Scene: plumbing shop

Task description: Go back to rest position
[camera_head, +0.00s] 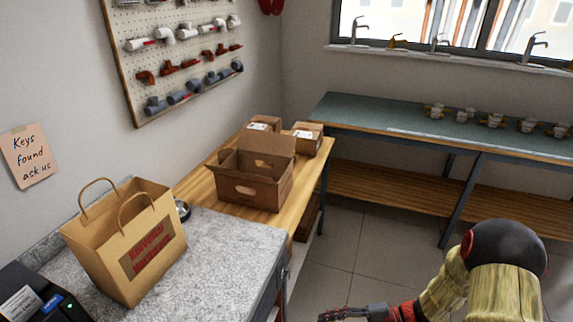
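My gripper (335,317) shows at the bottom edge of the head view, mostly cut off by the frame. Its dark fingers point left, over the grey tiled floor, to the right of the granite counter's front edge. I cannot see whether the fingers are open or shut, or whether anything is between them. My arm is bent at the lower right.
A paper bag (120,250) stands on the granite counter (225,265). An open cardboard box (255,185) stands on the wooden bench (200,180), with two smaller boxes behind. A green-topped table (400,117) holds several fittings. The tiled floor (350,240) is clear.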

